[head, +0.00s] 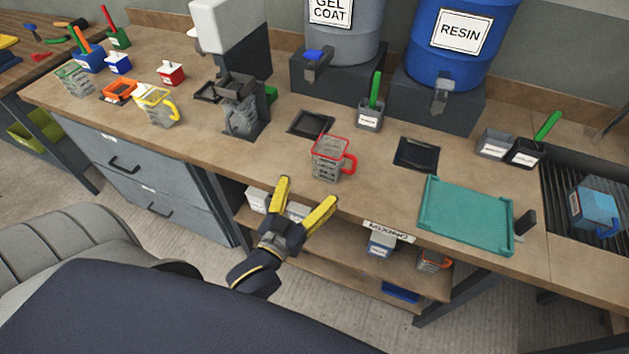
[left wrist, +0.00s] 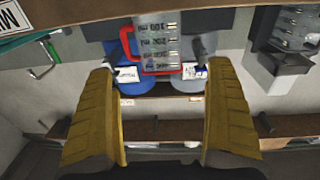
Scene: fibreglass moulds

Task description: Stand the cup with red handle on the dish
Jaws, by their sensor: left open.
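The cup with red handle (head: 328,162) is clear grey with a red rim, upright near the bench's front edge. Its handle points right in the head view. It also shows upside down in the left wrist view (left wrist: 158,42), beyond and between my fingers. My left gripper (head: 307,194) is open and empty, in front of the bench edge and short of the cup, apart from it. It also shows in the left wrist view (left wrist: 162,75). A flat black square dish (head: 416,154) lies right of the cup, and a similar one (head: 311,123) lies behind it. Which one is meant is unclear.
A teal tray (head: 465,213) lies to the right. A grey holder with a green-handled tool (head: 370,115) stands behind the cup. The resin drum (head: 460,45) and gel coat drum (head: 345,35) stand at the back. A yellow-handled cup (head: 156,107) is at left.

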